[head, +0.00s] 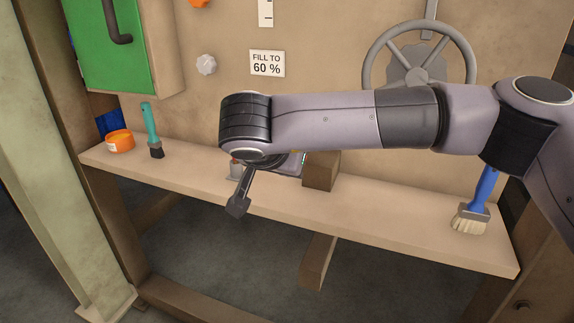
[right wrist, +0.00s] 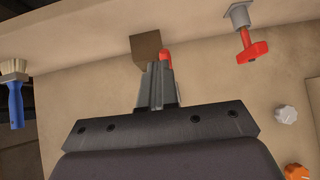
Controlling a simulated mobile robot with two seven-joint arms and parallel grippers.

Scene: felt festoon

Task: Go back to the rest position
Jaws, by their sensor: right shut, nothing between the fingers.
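My right arm crosses the head view from the right, in front of the panel and above the wooden shelf (head: 400,222). Its gripper (head: 236,208) points down at the front of the shelf, its fingers together and empty. In the right wrist view the shut fingers (right wrist: 157,75) overlap the view of a brown wooden block (right wrist: 146,47) and a red rounded part (right wrist: 166,56); I cannot tell the gap between them. The block (head: 320,172) also shows in the head view, below my forearm. My left gripper is in neither view.
On the shelf are an orange tape roll (head: 120,141), a teal brush (head: 150,125) and a blue brush (head: 482,188). The panel bears a grey handwheel (head: 420,40), a white knob (head: 206,64), a sign (head: 267,63) and a green door (head: 110,55). A red handle (right wrist: 252,52) shows in the wrist view.

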